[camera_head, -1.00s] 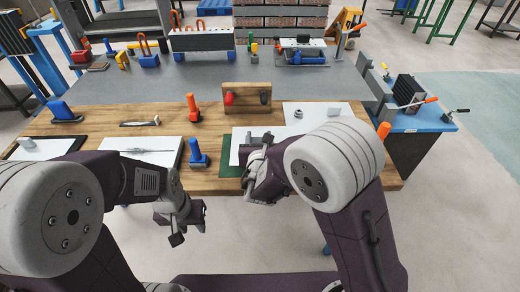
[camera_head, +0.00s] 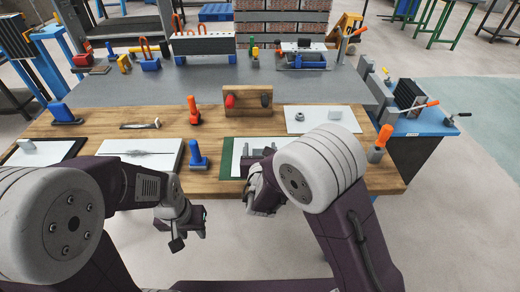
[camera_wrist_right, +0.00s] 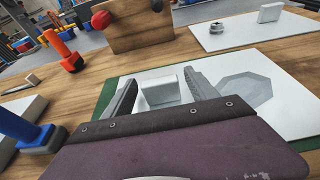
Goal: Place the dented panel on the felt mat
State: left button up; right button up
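The dented panel (camera_head: 241,150), a white sheet with a grey block (camera_wrist_right: 160,91) standing on it and a grey octagonal patch (camera_wrist_right: 245,90), lies over the green felt mat (camera_head: 227,158). Green shows along its left side and at its lower right in the wrist view. Full contact with the mat cannot be judged. My right gripper (camera_wrist_right: 165,95) is open, its fingers on either side of the block with small gaps. In the head view my right arm hides part of panel and mat. My left gripper (camera_head: 190,228) hangs empty and open in front of the table's near edge.
Near the mat stand a blue-handled tool (camera_head: 198,158), an orange tool (camera_head: 194,112), a wooden block with knobs (camera_head: 235,104) and another orange-handled tool (camera_head: 379,146). White sheets lie left (camera_head: 135,158) and back right (camera_head: 318,125). Bare wood shows between them.

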jog(key=shift+r, duration=0.2)
jog(key=v, duration=0.9)
jog(key=shift+s+a+f, duration=0.1)
jog(key=shift+s, duration=0.15)
jog(key=s+b, duration=0.1)
jog(key=b, duration=0.3)
jog(key=shift+s+b, duration=0.3)
jog(key=shift+s+r, duration=0.2)
jog(key=shift+r, duration=0.05)
jog(key=shift+s+r+b, duration=0.2)
jog(key=shift+b, duration=0.1)
